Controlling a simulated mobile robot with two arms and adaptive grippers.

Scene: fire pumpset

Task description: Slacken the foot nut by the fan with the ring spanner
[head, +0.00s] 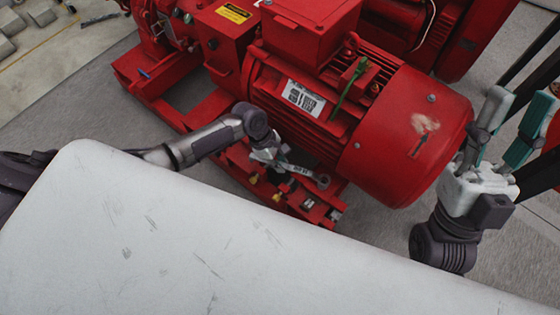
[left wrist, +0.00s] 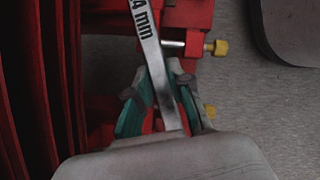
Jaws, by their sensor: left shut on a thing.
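The ring spanner (head: 299,170) is a silver bar with dark size lettering. In the left wrist view the spanner (left wrist: 147,40) runs up from between the fingers and out of the top edge. My left gripper (head: 268,156) is shut on its shank; the fingers also show in the left wrist view (left wrist: 160,105). The spanner's far end lies over the red motor foot, below the fan cowl (head: 412,135). The foot nut is hidden or too small to make out, so I cannot tell whether the ring is seated on it. My right gripper (head: 508,130) is open and empty, right of the cowl.
The red motor (head: 305,97) and its base frame (head: 150,95) fill the area beyond my left gripper. Yellow-ended bolts (left wrist: 215,48) stick out close beside the spanner. A pale scratched surface (head: 200,240) covers the foreground. Grey floor is open beneath the right gripper.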

